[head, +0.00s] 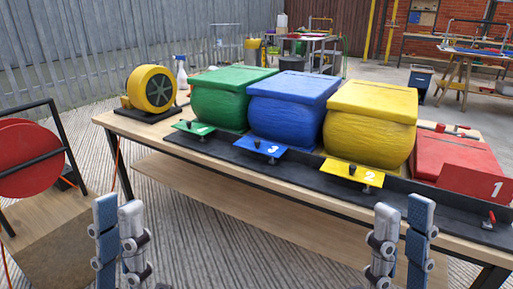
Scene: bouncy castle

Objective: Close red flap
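The red flap (474,184), marked 1, is at the right edge of the head view. It stands raised in front of a low red block (450,152), unlike the other flaps, which lie out toward me. A small red-handled fitting (489,220) sits on the black rail below it. My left gripper (118,205) is at the lower left, its fingers pointing up, apart and empty. My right gripper (403,215) is at the lower right, also open and empty, in front of the table and left of the red flap. Neither touches anything.
Green (222,97), blue (292,105) and yellow (372,125) blocks stand along the table (250,180), with green (195,127), blue (259,148) and yellow (351,171) flaps. A yellow blower (152,88) and spray bottle (182,72) are left. A red reel (28,158) stands far left.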

